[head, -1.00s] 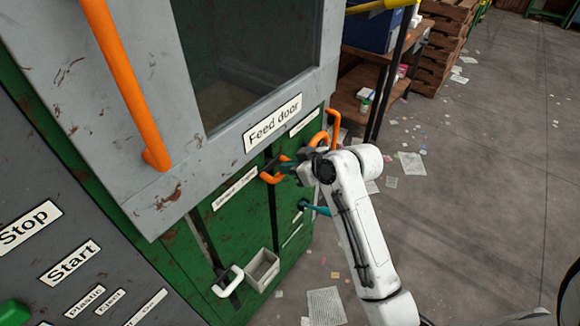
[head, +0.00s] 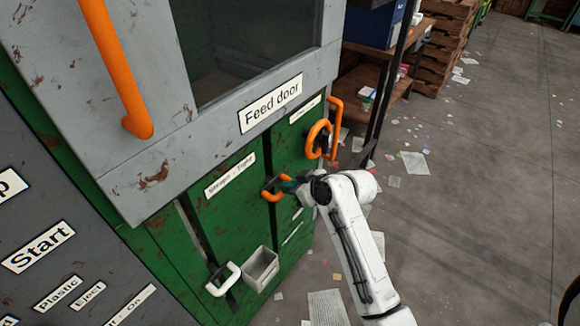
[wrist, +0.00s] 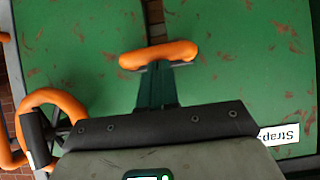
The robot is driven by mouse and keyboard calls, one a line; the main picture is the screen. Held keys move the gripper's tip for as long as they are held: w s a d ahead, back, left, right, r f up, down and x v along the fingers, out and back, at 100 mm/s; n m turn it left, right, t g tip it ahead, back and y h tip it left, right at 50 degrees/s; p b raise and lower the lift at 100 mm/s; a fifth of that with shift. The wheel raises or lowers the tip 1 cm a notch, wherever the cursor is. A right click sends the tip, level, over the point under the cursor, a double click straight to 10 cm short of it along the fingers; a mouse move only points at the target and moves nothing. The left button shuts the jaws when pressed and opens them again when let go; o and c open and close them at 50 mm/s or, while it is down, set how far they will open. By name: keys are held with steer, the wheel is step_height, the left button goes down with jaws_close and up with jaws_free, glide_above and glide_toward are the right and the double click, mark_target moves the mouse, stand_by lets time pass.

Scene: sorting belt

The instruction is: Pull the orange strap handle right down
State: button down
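The orange strap handle (head: 270,194) sits on the green front panel, right of and slightly below the printed label (head: 230,175). In the wrist view the handle (wrist: 158,54) is a short, thick orange bar lying across the fingertips. My gripper (head: 286,186) is at the handle, with its teal fingers close together on it. In the wrist view the dark green fingers of my gripper (wrist: 157,72) meet the bar at its middle. The far finger is mostly hidden.
An orange looped handle (head: 318,138) and an upright orange bar (head: 336,125) are close beyond my gripper. A white handle (head: 223,280) and a grey bin (head: 262,268) are lower on the panel. A shelf rack (head: 365,95) stands behind. Floor at the right is open, with scattered paper.

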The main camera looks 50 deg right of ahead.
step_height(320, 180, down, 16)
steer(key=b, duration=0.8)
steer(key=shift+f, duration=0.25)
steer(key=shift+a, duration=0.1)
